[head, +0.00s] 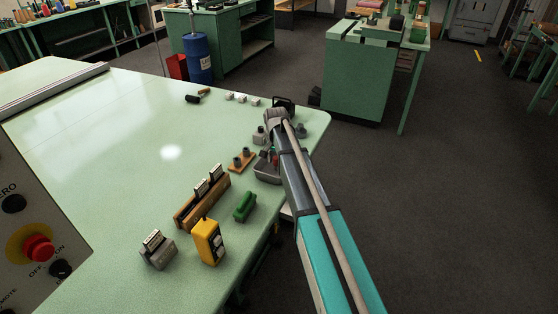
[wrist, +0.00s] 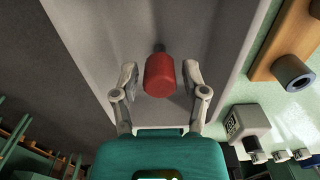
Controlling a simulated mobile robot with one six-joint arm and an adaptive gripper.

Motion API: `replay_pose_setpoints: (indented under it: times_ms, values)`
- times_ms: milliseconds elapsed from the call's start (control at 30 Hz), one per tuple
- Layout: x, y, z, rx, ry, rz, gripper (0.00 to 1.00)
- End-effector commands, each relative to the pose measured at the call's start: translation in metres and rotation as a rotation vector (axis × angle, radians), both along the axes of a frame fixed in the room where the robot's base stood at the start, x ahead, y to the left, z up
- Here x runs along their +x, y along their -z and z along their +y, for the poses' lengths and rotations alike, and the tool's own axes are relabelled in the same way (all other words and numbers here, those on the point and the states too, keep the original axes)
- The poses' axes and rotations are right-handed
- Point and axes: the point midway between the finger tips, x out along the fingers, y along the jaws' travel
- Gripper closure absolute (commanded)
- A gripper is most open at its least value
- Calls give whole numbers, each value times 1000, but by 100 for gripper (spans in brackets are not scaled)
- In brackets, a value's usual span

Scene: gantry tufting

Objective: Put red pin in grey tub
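The red pin (wrist: 160,76) is in the middle of the wrist view, a red cylinder with a thin dark end pointing away. My gripper (wrist: 160,82) has its two fingers spread on either side of the pin, with a visible gap on each side. Behind the pin is a broad plain grey surface (wrist: 215,40); I cannot tell if it is the tub's inside. In the head view, a small grey tub (head: 267,173) sits by the table's right edge, partly hidden by my arm. A bit of red shows by it, and my fingers there are mostly hidden.
An orange-brown board (head: 242,161) with grey pegs stands left of the tub. A green block (head: 245,206), a yellow box (head: 208,241) and a wooden rack (head: 202,203) stand nearer. Small white blocks (head: 242,98) lie further back. The table's left middle is clear.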

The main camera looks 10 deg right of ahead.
Motion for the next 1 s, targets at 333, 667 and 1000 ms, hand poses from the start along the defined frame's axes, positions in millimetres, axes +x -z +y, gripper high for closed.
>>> replay_pose_setpoints:
  times_ms: [333,667,1000]
  values:
    - [0,0,0,0,0,0,29]
    - [0,-8,0,0,0,0,29]
    - [0,-34,0,0,0,0,29]
